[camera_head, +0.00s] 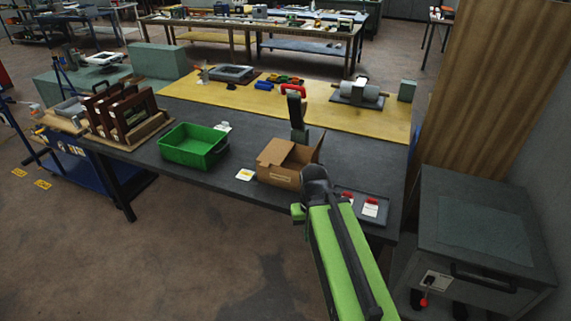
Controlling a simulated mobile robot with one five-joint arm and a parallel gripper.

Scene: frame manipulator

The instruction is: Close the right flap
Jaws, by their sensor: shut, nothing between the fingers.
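A brown cardboard box (282,177) stands on the dark worktable, near its front edge. A flap on its left and middle (275,154) lies sloped across the top. The right flap (311,152) stands raised at the box's right side. My green arm comes in from the bottom right. Its dark end, with my gripper (314,178), is at the box's right front corner, just in front of the raised flap in the picture. The gripper is shut and empty. The fingertips are not distinct, and I cannot tell whether they touch the box. My arm hides the box's lower right corner.
A green bin (193,147) stands left of the box, with a white card (245,175) between them. A dark upright device (299,120) stands behind the box. A grey tray (371,205) with red-marked items lies to the right. A grey cabinet (480,230) stands farther right.

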